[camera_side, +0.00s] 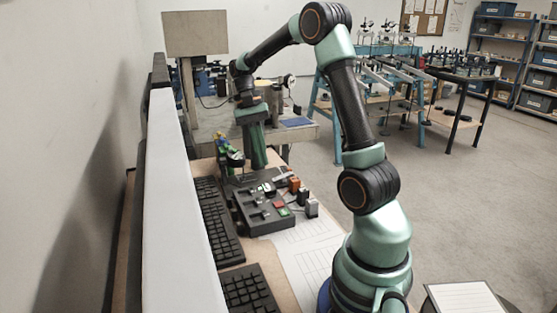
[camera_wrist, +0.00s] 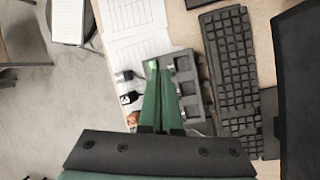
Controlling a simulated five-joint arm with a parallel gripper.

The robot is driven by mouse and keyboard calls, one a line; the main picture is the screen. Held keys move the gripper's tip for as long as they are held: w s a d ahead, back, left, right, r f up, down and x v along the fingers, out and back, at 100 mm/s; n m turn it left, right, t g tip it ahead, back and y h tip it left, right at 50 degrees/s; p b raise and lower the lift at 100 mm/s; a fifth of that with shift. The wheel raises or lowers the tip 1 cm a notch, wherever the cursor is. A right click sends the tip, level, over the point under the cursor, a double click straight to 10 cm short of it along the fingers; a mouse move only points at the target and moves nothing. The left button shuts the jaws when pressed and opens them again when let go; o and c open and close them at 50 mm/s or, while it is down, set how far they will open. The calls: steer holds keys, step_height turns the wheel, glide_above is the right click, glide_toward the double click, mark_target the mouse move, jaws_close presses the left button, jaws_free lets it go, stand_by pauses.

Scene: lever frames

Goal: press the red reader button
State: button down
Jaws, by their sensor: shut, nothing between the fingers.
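The reader is a dark grey panel (camera_side: 258,226) on the desk with raised parts and recesses; it also shows in the wrist view (camera_wrist: 186,75). Its small red button (camera_side: 279,205) sits near the right side, beside a green one (camera_side: 284,212). My gripper (camera_side: 260,166) has green fingers pointing down. It is shut and empty, behind the buttons in the side view and apart from them. In the wrist view my gripper (camera_wrist: 160,68) overlaps the panel's left part. A bright green patch (camera_wrist: 152,65) shows at the fingertips there. I cannot see the red button in that view.
Small blocks stand along the panel's right side, including an orange one (camera_side: 294,184) and a grey one (camera_side: 312,208). Keyboards (camera_side: 218,220) lie to its left. Printed sheets (camera_side: 310,260) cover the desk in front. A small colourful object (camera_side: 222,143) stands behind the panel.

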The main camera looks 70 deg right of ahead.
steer(key=s+d+f+m+g+y, duration=0.1)
steer(key=s+d+f+m+y, duration=0.1)
steer(key=d+f+m, duration=0.1)
steer(key=shift+s+d+f+m+g, duration=0.25)
steer(key=shift+d+f, duration=0.25)
steer(key=shift+d, duration=0.45)
steer(key=shift+f, duration=0.1)
glide_toward(279, 205)
steer(key=shift+s+a+f, duration=0.4)
steer(key=shift+s+f, duration=0.25)
steer(key=shift+s+a+f, duration=0.4)
steer(key=shift+s+f, duration=0.2)
steer(key=shift+f, duration=0.05)
steer(key=shift+s+a+f, duration=0.4)
steer(key=shift+s+f, duration=0.25)
stand_by(0.3)
steer(key=shift+f, duration=0.4)
steer(key=shift+f, duration=0.35)
stand_by(0.8)
steer(key=shift+r, duration=0.8)
